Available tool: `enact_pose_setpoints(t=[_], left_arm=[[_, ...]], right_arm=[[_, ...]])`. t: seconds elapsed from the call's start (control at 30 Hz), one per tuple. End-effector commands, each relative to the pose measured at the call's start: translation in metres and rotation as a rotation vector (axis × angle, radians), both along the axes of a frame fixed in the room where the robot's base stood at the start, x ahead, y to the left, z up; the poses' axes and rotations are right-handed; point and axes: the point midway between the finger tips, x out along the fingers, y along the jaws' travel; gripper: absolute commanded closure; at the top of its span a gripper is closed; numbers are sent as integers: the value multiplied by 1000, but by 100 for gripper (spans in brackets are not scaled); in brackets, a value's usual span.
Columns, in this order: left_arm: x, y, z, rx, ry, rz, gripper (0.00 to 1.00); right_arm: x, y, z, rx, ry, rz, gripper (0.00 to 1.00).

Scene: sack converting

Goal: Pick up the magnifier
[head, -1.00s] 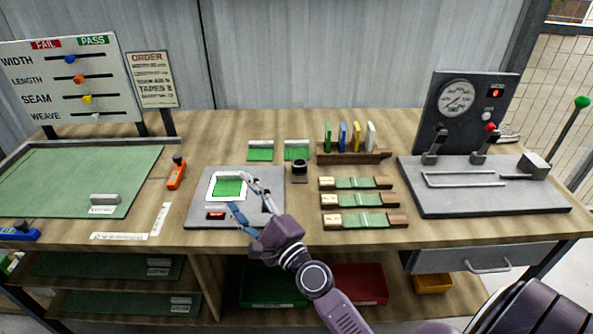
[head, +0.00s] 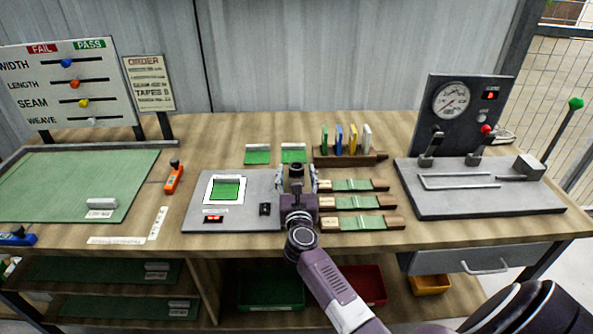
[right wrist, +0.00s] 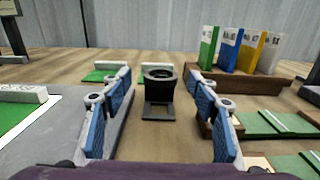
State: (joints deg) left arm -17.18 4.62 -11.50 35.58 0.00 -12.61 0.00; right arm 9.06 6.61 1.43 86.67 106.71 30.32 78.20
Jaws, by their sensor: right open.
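The magnifier (head: 297,169) is a small black loupe with a round eyepiece on a flat folding base. It stands upright on the wooden bench, just right of the grey inspection plate. In the right wrist view the magnifier (right wrist: 160,88) is centred ahead, between the lines of the two blue-padded fingers. My right gripper (head: 297,183) is open, with one finger to each side of the magnifier; no contact with it shows. The right gripper also frames it in the wrist view (right wrist: 159,82). My left gripper is not in view.
The grey plate (head: 256,187) with a green swatch lies at left. Green sample strips on wooden holders (head: 358,203) lie close at right. A wooden rack (head: 351,158) with coloured cards and two green swatches (head: 258,154) stand behind. A gauge panel (head: 458,105) is farther right.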

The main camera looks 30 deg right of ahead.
Motion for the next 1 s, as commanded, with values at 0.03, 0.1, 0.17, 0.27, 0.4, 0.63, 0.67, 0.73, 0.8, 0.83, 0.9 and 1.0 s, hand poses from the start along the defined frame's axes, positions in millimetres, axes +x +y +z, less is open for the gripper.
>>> enact_pose_setpoints(t=[0.03,0.1,0.17,0.27,0.4,0.63,0.67,0.73,0.8,0.83,0.9,1.0], left_arm=[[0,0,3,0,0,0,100],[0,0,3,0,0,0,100],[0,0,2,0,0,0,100],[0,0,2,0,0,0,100],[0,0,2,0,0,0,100],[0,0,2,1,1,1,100],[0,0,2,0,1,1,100],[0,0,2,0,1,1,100],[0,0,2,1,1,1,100],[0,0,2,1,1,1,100],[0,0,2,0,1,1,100],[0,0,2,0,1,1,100]], right_arm=[[7,-6,4,-5,0,0,45],[15,-11,3,-4,-1,1,45],[21,-14,2,-4,0,1,45],[27,-18,2,-3,1,1,45],[30,-19,2,-3,1,1,45],[29,-19,2,-3,1,1,54],[29,-19,1,-3,1,1,57],[29,-19,1,-3,1,1,65],[29,-19,1,-3,1,1,72],[29,-19,1,-3,1,1,76],[29,-19,1,-3,1,1,84],[29,-19,2,-3,1,1,90]])
